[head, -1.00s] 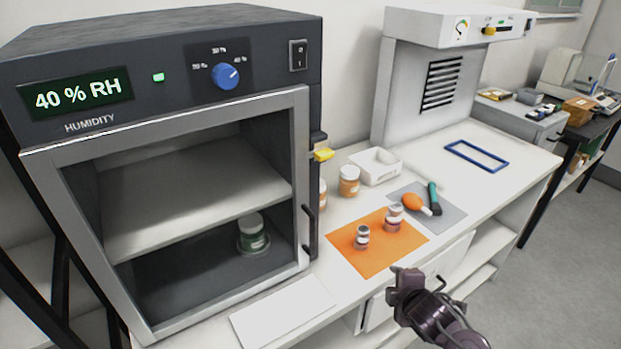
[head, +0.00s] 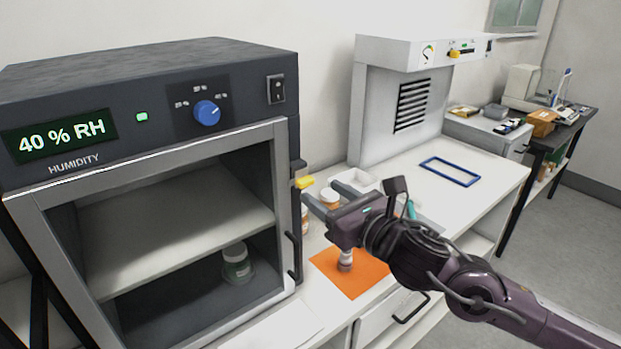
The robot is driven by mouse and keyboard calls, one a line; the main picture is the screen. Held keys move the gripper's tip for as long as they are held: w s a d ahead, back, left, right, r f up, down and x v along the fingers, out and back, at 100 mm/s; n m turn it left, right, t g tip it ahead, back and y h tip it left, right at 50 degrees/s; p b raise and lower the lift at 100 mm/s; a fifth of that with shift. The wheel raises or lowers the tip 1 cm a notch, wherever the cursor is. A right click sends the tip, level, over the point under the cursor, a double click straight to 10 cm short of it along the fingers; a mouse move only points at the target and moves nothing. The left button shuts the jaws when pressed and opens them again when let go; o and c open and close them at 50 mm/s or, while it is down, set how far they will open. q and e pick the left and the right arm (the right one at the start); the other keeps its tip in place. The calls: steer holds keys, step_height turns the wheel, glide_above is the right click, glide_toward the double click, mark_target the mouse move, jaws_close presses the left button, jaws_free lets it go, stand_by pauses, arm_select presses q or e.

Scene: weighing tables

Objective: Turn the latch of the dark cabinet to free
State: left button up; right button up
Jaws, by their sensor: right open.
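The dark cabinet (head: 180,62) fills the left of the head view, with a grey-framed door (head: 283,170) across its front that looks shut. The latch (head: 304,182) is a small yellow-tipped lever on the cabinet's right side, beside the door edge, and it points outward to the right. A black door handle (head: 293,258) sits below it. I see no contact. My left gripper is not in view.
An orange mat (head: 365,283) with a small jar (head: 345,260) lies under my right arm. A blue frame (head: 450,171) lies on the clear bench. Inside the cabinet stands a green-labelled jar (head: 236,262).

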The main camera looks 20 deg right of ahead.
mark_target(308, 183)
steer(key=shift+p+x, duration=0.9)
steer(key=shift+x, duration=1.75)
steer(key=shift+s, duration=0.1)
steer(key=c, duration=1)
